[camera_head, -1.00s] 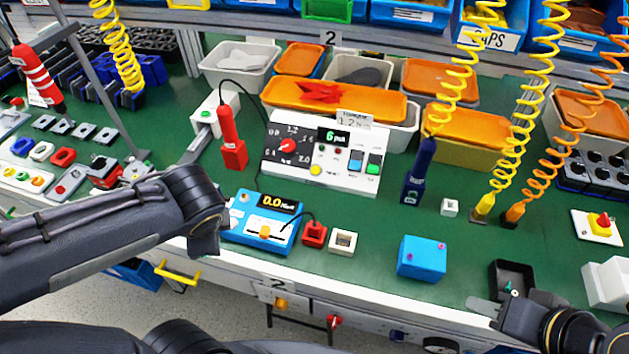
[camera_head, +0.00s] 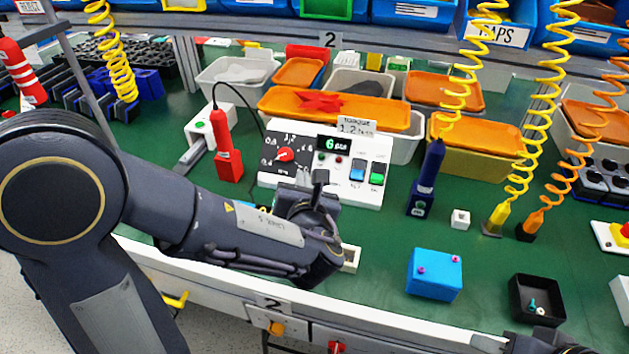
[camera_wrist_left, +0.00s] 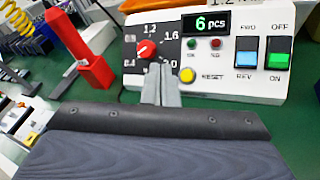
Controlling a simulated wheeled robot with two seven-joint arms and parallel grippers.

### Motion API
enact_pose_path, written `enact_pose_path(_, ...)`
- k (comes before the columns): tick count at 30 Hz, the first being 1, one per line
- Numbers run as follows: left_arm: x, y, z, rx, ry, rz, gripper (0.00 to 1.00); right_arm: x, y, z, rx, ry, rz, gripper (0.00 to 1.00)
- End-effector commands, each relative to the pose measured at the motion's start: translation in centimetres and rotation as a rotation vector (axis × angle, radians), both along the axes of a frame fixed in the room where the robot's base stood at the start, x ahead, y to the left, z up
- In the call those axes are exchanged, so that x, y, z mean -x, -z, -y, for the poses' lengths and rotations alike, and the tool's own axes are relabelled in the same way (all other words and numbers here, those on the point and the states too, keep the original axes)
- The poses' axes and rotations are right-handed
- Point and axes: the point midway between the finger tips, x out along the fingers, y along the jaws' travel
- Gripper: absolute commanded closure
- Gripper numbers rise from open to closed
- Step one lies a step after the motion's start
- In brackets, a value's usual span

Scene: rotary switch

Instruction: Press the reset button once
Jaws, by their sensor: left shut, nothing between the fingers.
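The white control box (camera_head: 375,190) stands on the green bench, with a dial, a "6 pcs" display and blue and green rocker switches. In the left wrist view, the round yellow reset button (camera_wrist_left: 188,75) sits on its front panel beside the word RESET. My left gripper (camera_wrist_left: 161,70) is shut and empty, its fingertips in front of the panel, left of the button and below the red dial (camera_wrist_left: 146,49). Contact cannot be told. In the head view, my left gripper (camera_head: 305,190) covers the button. My right gripper (camera_head: 545,344) barely shows at the bottom right edge; its fingers cannot be made out.
A red screwdriver (camera_head: 228,160) stands left of the box and a blue one (camera_head: 427,180) right of it. A blue box (camera_head: 434,275) and a black tray (camera_head: 515,310) lie near the front edge. Orange-lidded bins (camera_head: 335,112) stand behind. My left arm covers the bench's left front.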

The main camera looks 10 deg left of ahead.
Motion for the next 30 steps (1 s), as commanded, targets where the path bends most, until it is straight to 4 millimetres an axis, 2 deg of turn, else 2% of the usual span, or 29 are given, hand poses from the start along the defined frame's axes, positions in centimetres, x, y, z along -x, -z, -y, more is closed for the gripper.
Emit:
enact_pose_path(5, -0.9, 1.3, 0.0, 0.001, -0.001, 0.0, 1.0, 0.0, 1.2, 0.0, 0.0, 0.0, 0.0, 0.64)
enact_pose_path(18, -5.0, 5.5, 0.1, 0.002, -0.003, -0.001, 1.0, 0.0, 4.9, 0.0, 0.0, 0.0, 0.0, 0.64)
enact_pose_path(30, -6.2, 6.2, 0.1, 0.001, -0.002, -0.001, 1.0, 0.0, 5.6, 0.0, 0.0, 0.0, 0.0, 0.64)
